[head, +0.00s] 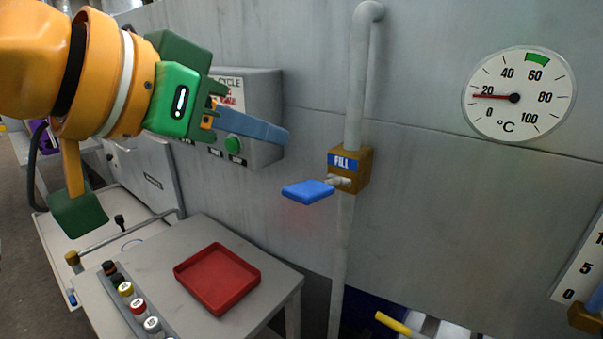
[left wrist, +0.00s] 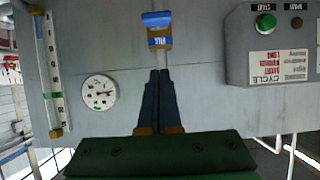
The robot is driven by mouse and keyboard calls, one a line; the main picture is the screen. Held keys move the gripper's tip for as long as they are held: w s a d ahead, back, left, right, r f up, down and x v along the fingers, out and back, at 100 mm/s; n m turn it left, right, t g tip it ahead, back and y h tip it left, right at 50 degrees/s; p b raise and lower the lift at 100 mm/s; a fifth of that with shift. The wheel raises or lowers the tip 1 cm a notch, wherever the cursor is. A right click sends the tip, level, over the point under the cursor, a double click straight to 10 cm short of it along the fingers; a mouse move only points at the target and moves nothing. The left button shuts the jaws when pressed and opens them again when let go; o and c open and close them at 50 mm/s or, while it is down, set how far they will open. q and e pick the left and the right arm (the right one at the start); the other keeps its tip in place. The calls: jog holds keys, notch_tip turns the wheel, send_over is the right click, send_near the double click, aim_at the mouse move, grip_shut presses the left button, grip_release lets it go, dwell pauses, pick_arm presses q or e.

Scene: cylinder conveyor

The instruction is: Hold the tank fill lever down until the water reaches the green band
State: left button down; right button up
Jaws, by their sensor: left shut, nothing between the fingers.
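The fill lever is a flat blue paddle (head: 308,191) on a brown valve box (head: 352,170) marked FILL, on a grey pipe. It sticks out from the tank wall. In the left wrist view the paddle (left wrist: 157,18) is beyond my fingertips. My left gripper (head: 287,136) is shut and empty, above and left of the paddle and apart from it. A level scale (head: 582,268) is cut off at the right edge, with blue low in its tube. The left wrist view shows the scale (left wrist: 49,70) with a green band (left wrist: 51,95); the water level is unclear there.
A round °C dial (head: 518,94) is on the wall, its needle near 20. A control box (head: 262,95) with a green button is behind my left gripper. A red tray (head: 217,279) and several small bottles stand on a grey table (head: 165,250) below.

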pick_arm(q)
jog(key=p, duration=0.1)
send_over(301, 191)
jog(key=f, duration=0.2)
jog(key=w+f, duration=0.1)
jog(key=shift+d+f, duration=0.15)
jog(key=shift+d, duration=0.15)
jog(key=f, duration=0.3)
jog(key=shift+s+a, duration=0.15)
jog(key=shift+s, duration=0.1)
jog(key=shift+s+a+f, duration=0.2)
jog(key=shift+f, duration=0.25)
jog(key=shift+b, duration=0.3)
